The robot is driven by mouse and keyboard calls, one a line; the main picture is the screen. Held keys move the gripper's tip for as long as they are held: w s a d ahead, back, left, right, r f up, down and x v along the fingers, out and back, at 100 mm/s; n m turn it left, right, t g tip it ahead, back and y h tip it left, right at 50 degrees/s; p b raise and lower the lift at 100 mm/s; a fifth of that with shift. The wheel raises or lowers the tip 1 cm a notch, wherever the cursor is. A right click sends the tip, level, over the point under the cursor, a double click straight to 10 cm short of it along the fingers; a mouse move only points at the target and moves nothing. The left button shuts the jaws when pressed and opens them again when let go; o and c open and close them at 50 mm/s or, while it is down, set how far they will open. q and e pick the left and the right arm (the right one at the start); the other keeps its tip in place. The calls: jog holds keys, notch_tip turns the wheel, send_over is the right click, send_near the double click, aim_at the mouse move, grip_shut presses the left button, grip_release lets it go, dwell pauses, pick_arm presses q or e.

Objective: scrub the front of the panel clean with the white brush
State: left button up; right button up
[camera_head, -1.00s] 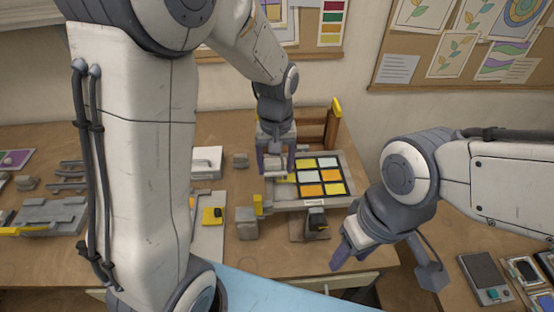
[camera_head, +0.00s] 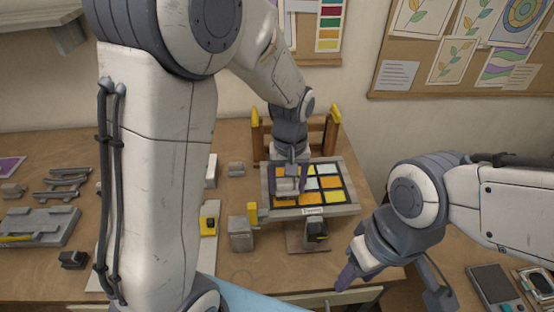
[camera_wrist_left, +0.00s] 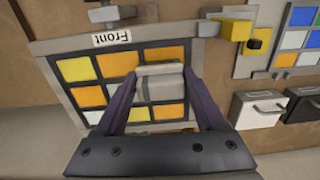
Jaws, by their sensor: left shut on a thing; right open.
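The panel (camera_head: 327,182) lies in a grey frame on the table, with yellow, orange and pale cells in a dark grid. A label reading "Front" (camera_wrist_left: 112,37) is on the frame's edge in the left wrist view. My left gripper (camera_head: 288,183) is shut on the white brush (camera_wrist_left: 160,88), a pale block between its fingers. The brush is over the panel's left and middle cells in the head view and hides some of them; I cannot tell whether it touches. My right gripper (camera_head: 347,276) is open and empty, in front of the panel to the right.
A wooden stand with yellow-tipped posts (camera_head: 336,118) rises behind the panel. A grey block (camera_head: 241,233) and a small dark device (camera_head: 315,231) stand in front. A grey tray (camera_head: 38,226) lies at left. My left arm hides part of the table.

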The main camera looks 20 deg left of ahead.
pick_arm(q)
jog(key=r, duration=0.1)
jog(key=r+p, duration=0.1)
jog(key=r, duration=0.1)
jog(key=shift+s+a+r, duration=0.15)
jog(key=shift+s+r, duration=0.05)
jog(key=shift+r, duration=0.05)
jog(key=shift+w+r+p, duration=0.15)
jog(key=shift+r+p, duration=0.5)
jog(key=shift+p, duration=0.25)
notch_tip(320, 180, up, 3)
jog(key=p, duration=0.3)
jog(key=shift+r, duration=0.15)
pick_arm(e)
notch_tip(320, 180, up, 6)
jog(key=shift+r, duration=0.25)
jog(key=shift+a, duration=0.1)
